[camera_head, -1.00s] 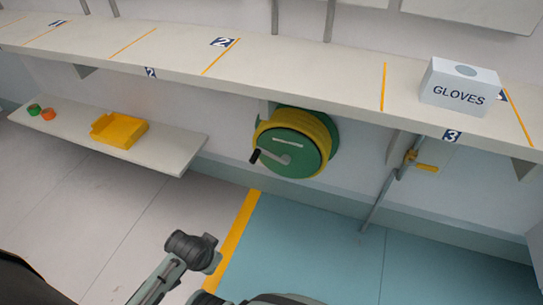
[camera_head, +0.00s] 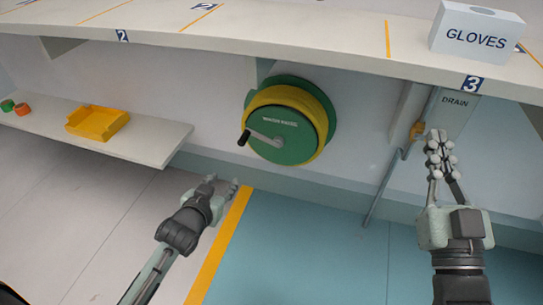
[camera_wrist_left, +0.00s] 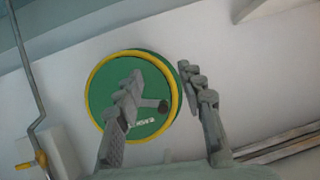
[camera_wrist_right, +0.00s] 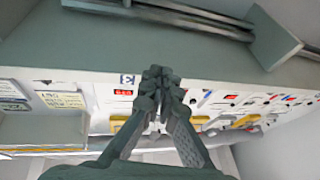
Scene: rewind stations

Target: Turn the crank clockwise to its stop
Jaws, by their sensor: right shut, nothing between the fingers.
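The green reel (camera_head: 285,149) with a yellow band around it is mounted on the wall under the long shelf. Its crank (camera_head: 263,138) has a grey arm and a black knob (camera_head: 244,138) that points to the left. My left gripper (camera_head: 222,183) is open, below and left of the crank and apart from it. In the left wrist view the reel (camera_wrist_left: 108,76) shows between and behind the fingers; one finger covers part of its face, and the crank knob (camera_wrist_left: 163,105) shows between them. My right gripper (camera_head: 438,143) is shut and empty, raised at the right.
The long shelf (camera_head: 290,54) overhangs the reel and carries a gloves box (camera_head: 478,30). A low shelf (camera_head: 150,143) at left holds a yellow tray (camera_head: 97,137) and small green and orange pieces. A pipe with a yellow handle (camera_head: 417,130) is behind my right gripper. Floor before the reel is clear.

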